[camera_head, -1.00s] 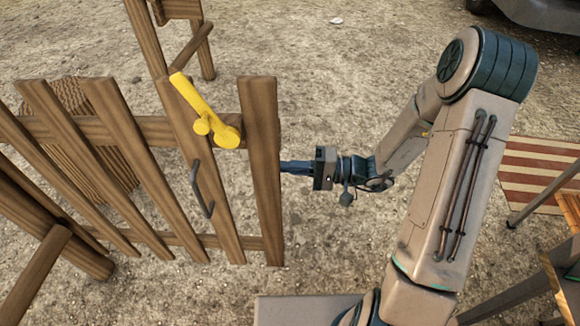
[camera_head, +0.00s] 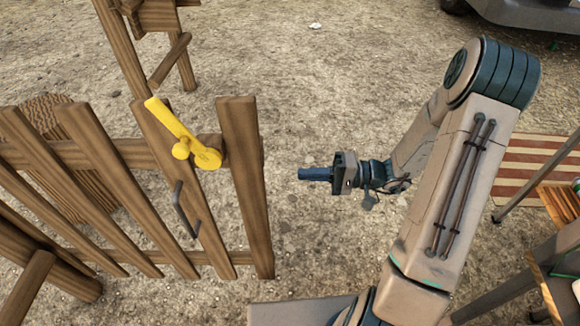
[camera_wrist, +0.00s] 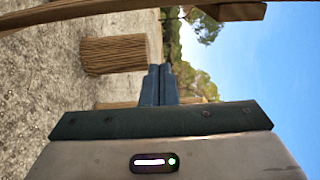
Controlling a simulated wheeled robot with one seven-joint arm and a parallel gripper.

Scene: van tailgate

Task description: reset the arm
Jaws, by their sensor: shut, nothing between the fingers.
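My gripper (camera_head: 316,174) is in the head view, right of the wooden gate, with its blue fingers pointing left. It is shut and empty, and a clear gap separates it from the gate's end post. My arm (camera_head: 440,190) is bent, its elbow raised at the upper right. In the wrist view the two fingers (camera_wrist: 159,85) are together, with nothing between them.
The wooden gate (camera_head: 243,190) carries a yellow latch (camera_head: 180,135) and a grey handle (camera_head: 184,209). A wooden stump (camera_wrist: 114,54) shows in the wrist view. A striped mat (camera_head: 530,170) and wooden table (camera_head: 562,207) are at right. Bare ground lies behind my gripper.

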